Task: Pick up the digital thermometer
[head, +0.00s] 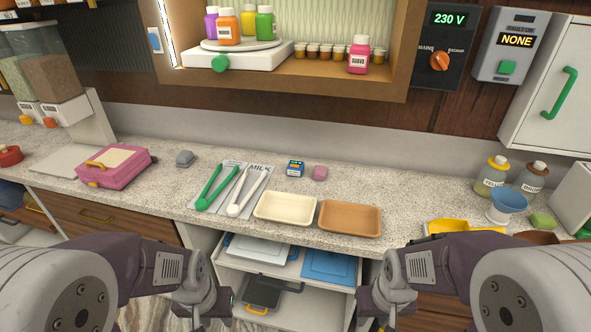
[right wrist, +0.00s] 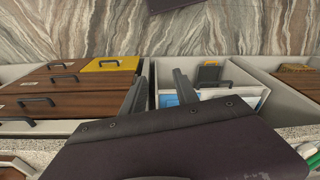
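I cannot make out a digital thermometer for certain in either view. My right gripper (head: 364,303) is low, right of centre. In the right wrist view its two dark fingers (right wrist: 158,90) stand apart with nothing between them.
Green tongs (head: 213,188) and white tongs (head: 243,192) lie on mats. A cream tray (head: 285,222) and a brown tray (head: 328,217) are at the front edge. A pink case (head: 128,180) is left. An open drawer (head: 316,290) lies below, between my arms.

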